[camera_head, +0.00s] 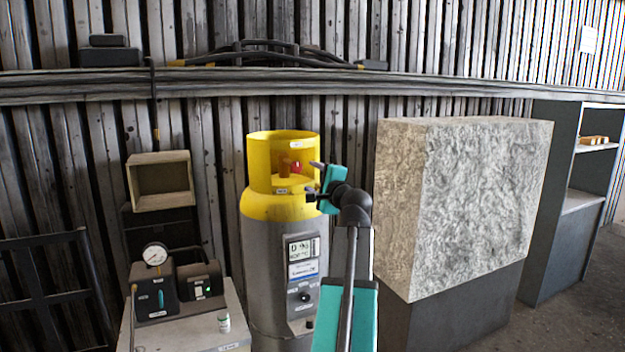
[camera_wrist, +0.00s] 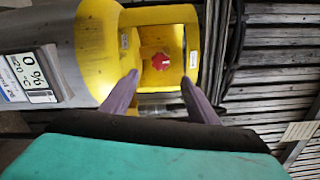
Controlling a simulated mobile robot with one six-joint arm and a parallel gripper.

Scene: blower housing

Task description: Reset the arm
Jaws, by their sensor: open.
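My gripper (camera_head: 315,180) is at the right side of the yellow collar on top of a grey gas cylinder (camera_head: 262,265). My teal and black arm rises from the bottom of the head view to it. In the wrist view, my gripper (camera_wrist: 160,82) has its two fingers spread apart with nothing between them. Beyond the fingertips is the yellow collar (camera_wrist: 165,15) with its opening, and a red valve knob (camera_wrist: 160,61) shows inside. The knob also shows in the head view (camera_head: 296,168). I cannot tell whether the fingers touch the collar.
A large rough stone-textured block (camera_head: 470,200) stands close to the right of my arm. A bench (camera_head: 190,325) with a pressure gauge (camera_head: 155,254) and a small bottle (camera_head: 224,322) is at left. An open box (camera_head: 160,182) and shelf (camera_head: 50,95) line the wall. Grey shelving (camera_head: 555,180) stands far right.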

